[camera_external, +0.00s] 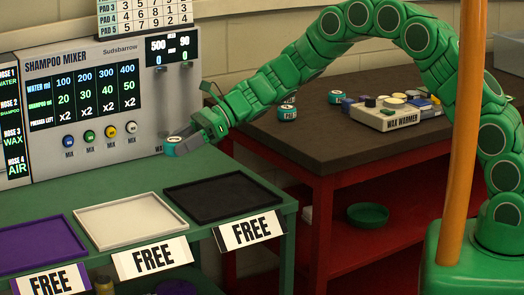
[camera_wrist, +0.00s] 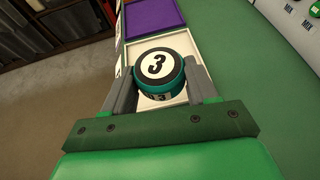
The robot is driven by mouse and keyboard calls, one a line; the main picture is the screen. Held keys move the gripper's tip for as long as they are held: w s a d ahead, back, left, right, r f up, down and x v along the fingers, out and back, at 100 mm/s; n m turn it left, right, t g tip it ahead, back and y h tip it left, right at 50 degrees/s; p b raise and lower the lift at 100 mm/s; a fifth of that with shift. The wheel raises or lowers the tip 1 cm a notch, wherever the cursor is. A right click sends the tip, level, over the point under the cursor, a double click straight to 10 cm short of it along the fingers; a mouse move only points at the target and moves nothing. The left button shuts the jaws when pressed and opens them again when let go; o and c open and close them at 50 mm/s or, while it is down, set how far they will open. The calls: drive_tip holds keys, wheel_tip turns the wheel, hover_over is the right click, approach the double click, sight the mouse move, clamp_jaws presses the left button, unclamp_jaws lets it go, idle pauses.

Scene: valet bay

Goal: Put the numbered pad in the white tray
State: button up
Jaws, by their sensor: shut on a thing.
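The numbered pad (camera_wrist: 160,66) is a round teal and black pad with a white disc marked 3 on top. My gripper (camera_wrist: 158,88) is shut on it, with a grey finger at each side. In the external view my gripper (camera_external: 188,143) holds the pad (camera_external: 174,140) above the green bench, in front of the mixer. The white tray (camera_external: 131,221) lies empty on the bench between the purple and black trays. In the wrist view the white tray (camera_wrist: 150,45) shows behind and below the pad, partly hidden by it.
The purple tray (camera_external: 38,243) and the black tray (camera_external: 222,196) are empty, and "FREE" signs stand along the front edge. The shampoo mixer (camera_external: 95,95) stands behind the bench. A dark table (camera_external: 330,140) at the right carries a wax warmer (camera_external: 385,115) and several pads.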

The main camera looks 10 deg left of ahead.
drive_tip(key=s+f+n+g+h, duration=0.1)
drive_tip(key=s+n+g+h, duration=0.1)
drive_tip(key=s, duration=1)
hover_over(92, 231)
drive_tip(key=d, duration=0.3)
drive_tip(key=f, duration=0.7)
drive_tip(key=shift+s+a+f, duration=0.1)
drive_tip(key=shift+a+f, duration=0.05)
drive_tip(key=shift+a, duration=0.1)
drive_tip(key=shift+a+f, duration=1)
drive_tip(key=shift+f, duration=0.15)
drive_tip(key=shift+a+f, duration=0.25)
drive_tip(key=shift+f, duration=1.6)
drive_tip(key=o, duration=1)
drive_tip(key=shift+f, duration=0.1)
